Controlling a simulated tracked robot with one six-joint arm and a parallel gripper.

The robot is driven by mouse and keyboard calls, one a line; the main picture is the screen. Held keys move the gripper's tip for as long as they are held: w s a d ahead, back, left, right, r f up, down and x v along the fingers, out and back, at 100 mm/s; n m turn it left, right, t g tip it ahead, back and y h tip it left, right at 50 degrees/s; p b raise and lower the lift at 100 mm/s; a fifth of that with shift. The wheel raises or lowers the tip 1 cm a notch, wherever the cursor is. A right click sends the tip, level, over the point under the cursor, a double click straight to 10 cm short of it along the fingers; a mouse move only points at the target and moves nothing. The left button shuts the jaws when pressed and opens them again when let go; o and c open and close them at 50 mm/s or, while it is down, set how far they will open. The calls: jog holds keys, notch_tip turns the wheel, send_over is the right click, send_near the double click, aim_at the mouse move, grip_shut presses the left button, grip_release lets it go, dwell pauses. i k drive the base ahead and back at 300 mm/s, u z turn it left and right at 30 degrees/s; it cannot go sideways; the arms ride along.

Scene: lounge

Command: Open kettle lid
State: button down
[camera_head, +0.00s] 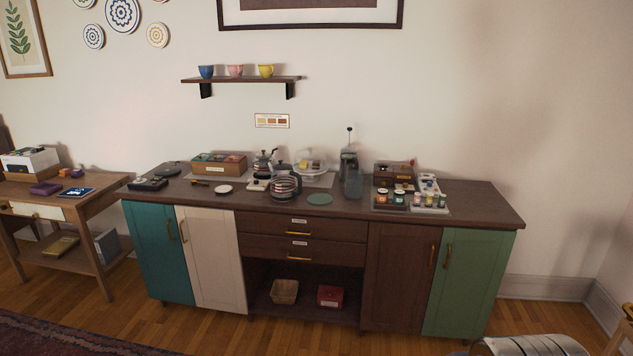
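A wooden sideboard (400,212) stands against the wall with tea and coffee ware on top. A small glass pot with a dark lid and handle (263,163) stands left of centre. A rounder glass vessel with dark bands (285,188) stands nearer the front edge, with a dark shape behind its top. Either could be the kettle; I cannot tell which, and the lid's state is too small to see.
A tall press (348,162), a blue-grey jug (353,184) and a green round mat (320,199) are to the right. Jars on a tray (440,209) stand further right. A wooden box (219,165) is at the left. The sideboard's right end is clear.

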aim_at(280, 166)
jog(key=u, duration=0.3)
jog(key=i, duration=1.45)
jog(key=u, duration=0.55)
jog(key=i, duration=0.85)
jog(key=u, duration=0.7)
jog(key=i, duration=1.35)
jog(key=u, duration=0.35)
